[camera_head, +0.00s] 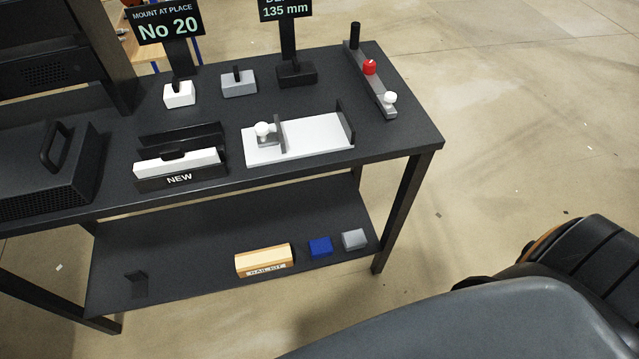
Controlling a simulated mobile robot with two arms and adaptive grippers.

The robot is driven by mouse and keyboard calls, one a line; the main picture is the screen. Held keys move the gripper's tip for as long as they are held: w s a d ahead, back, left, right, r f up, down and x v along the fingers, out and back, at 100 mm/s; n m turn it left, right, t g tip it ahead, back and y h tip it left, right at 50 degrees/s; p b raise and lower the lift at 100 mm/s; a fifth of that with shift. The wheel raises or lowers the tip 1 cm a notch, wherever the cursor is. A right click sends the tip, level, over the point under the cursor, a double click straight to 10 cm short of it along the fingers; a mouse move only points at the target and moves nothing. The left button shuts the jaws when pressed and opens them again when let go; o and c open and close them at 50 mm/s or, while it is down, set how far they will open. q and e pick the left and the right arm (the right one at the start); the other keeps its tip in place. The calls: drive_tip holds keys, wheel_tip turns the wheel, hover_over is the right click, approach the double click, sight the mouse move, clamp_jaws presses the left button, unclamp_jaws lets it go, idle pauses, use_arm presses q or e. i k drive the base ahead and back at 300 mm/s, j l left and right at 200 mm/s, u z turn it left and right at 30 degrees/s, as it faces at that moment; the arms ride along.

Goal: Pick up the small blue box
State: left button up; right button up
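The small blue box (320,247) sits on the lower shelf (200,262) of the dark table, near its front right part. It stands between a wooden box with a label (263,261) on its left and a small grey box (354,239) on its right, with small gaps to both. Neither of my grippers can be made out in the head view.
The dark table top (300,182) overhangs the shelf. It bears a NEW holder (178,180), a white plate fixture (310,140), signs and small blocks. A table leg (408,210) stands right of the boxes. Open floor (520,130) lies to the right.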

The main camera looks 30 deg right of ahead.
sight(322, 248)
drive_tip(key=z, duration=0.8)
